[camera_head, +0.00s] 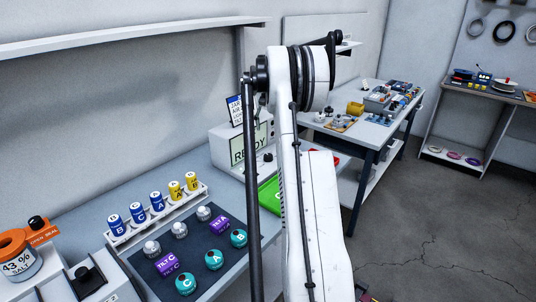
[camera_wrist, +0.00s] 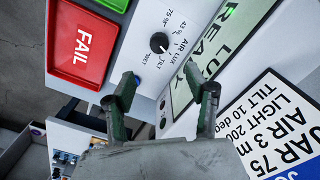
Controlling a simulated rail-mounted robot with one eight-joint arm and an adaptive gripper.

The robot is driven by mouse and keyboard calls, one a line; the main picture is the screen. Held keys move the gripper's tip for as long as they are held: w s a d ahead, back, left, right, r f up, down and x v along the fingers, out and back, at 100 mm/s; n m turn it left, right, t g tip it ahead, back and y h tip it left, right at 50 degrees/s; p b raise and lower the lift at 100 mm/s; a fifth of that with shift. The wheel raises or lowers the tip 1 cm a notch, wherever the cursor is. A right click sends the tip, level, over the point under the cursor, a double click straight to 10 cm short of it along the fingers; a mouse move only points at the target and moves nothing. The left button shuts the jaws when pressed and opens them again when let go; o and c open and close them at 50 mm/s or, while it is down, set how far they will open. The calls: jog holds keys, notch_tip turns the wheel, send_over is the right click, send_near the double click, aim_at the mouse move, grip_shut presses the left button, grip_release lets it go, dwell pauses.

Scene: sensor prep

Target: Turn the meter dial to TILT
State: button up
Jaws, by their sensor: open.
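The meter dial (camera_wrist: 159,43) is a round black knob on the white face of the meter (camera_wrist: 140,88), with printed labels around it, among them AIR, LUX, TILT and WET. The meter's green screen (camera_wrist: 228,42) reads READY and LUX. The knob's pointer is too small to read surely. My gripper (camera_wrist: 160,77) is open and empty, its two fingers spread on either side below the dial in the wrist view, apart from the knob. In the head view the meter (camera_head: 228,151) stands on the bench, partly behind my arm, which hides my gripper.
A red FAIL tray (camera_wrist: 85,45) lies beside the meter, next to a green tray (camera_head: 270,196). A printed card (camera_wrist: 286,125) stands near the screen. A dark mat (camera_head: 150,284) with several sensors and a rack of vials (camera_head: 160,217) are on the near bench.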

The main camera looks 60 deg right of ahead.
aim_at(268, 155)
notch_tip(268, 155, down, 14)
jog(key=shift+r, duration=0.1)
dwell(0.5)
jog(key=shift+c, duration=0.4)
jog(key=c, duration=1)
jog(key=shift+c, duration=0.2)
jog(key=m+b, duration=0.2)
jog(key=m, duration=0.1)
jog(key=m+b, duration=0.1)
jog(key=m, duration=0.3)
jog(key=shift+b, duration=0.3)
jog(key=shift+m, duration=0.5)
